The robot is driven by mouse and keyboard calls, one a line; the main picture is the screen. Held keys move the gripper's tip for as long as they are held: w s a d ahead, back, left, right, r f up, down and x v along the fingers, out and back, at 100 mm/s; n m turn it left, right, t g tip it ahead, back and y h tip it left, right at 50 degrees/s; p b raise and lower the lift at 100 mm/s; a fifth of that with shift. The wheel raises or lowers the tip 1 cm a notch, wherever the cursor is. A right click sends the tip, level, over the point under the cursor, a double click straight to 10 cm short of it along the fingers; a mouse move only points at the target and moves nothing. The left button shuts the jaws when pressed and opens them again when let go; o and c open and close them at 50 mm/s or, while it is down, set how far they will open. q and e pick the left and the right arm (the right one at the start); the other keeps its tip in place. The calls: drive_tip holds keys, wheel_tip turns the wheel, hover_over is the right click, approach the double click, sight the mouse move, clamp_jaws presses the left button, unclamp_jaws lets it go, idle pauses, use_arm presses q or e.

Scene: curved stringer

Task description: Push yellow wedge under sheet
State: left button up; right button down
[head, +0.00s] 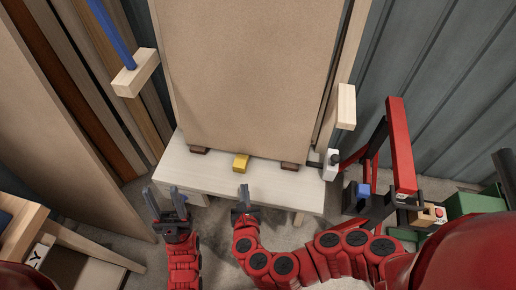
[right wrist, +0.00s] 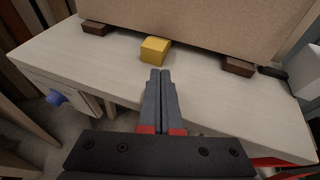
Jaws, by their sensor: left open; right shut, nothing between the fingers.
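The yellow wedge (head: 240,162) lies on the pale bench top at the lower edge of the big brown sheet (head: 245,80). In the right wrist view the wedge (right wrist: 155,49) sits at the sheet's bottom edge, its front part sticking out; whether its far end is under the sheet is hidden. My right gripper (head: 243,190) is shut and empty. Its fingertips (right wrist: 160,72) point at the wedge from the front, just short of it or touching; I cannot tell which. My left gripper (head: 163,192) is open and empty, at the bench's front left.
Dark brown blocks (head: 199,150) (right wrist: 240,67) sit at the sheet's lower edge on either side of the wedge. The pale bench (head: 190,175) is otherwise clear in front. A white block (head: 330,165) and a red-framed tool (head: 401,150) stand to the right. Boards lean at left.

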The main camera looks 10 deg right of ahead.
drive_tip(key=p, duration=0.2)
approach(242, 154)
drive_tip(key=w, duration=0.5)
drive_tip(key=shift+d+r, duration=0.1)
drive_tip(key=shift+r, duration=0.05)
drive_tip(key=shift+s+f+b, duration=0.2)
drive_tip(key=shift+f+b, duration=0.15)
drive_tip(key=shift+f, duration=0.5)
